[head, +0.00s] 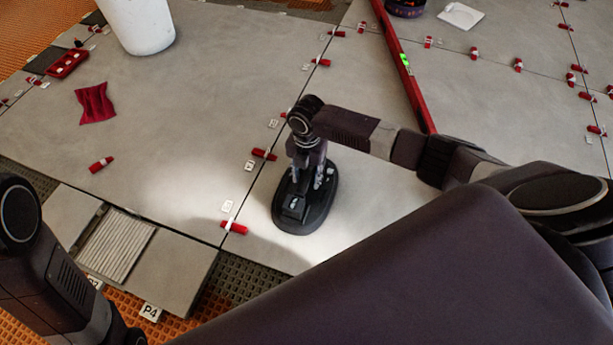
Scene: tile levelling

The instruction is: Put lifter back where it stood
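The lifter (293,215), a dark oval suction pad with a small fitting on top, appears to sit flat on the grey tile near the middle of the head view. My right gripper (311,180) points down over it, with its fingers on either side of the lifter's upper part. The gripper hides the grip area, so I cannot tell whether the fingers are closed on it. My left arm comes in at the lower left, and its gripper is out of view.
Red levelling clips, such as one (234,227) left of the lifter, line the tile joints. A red spirit level (408,75) lies behind. A white bucket (138,25), red cloth (95,103) and red tray (68,63) are at left. The large left tile is mostly clear.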

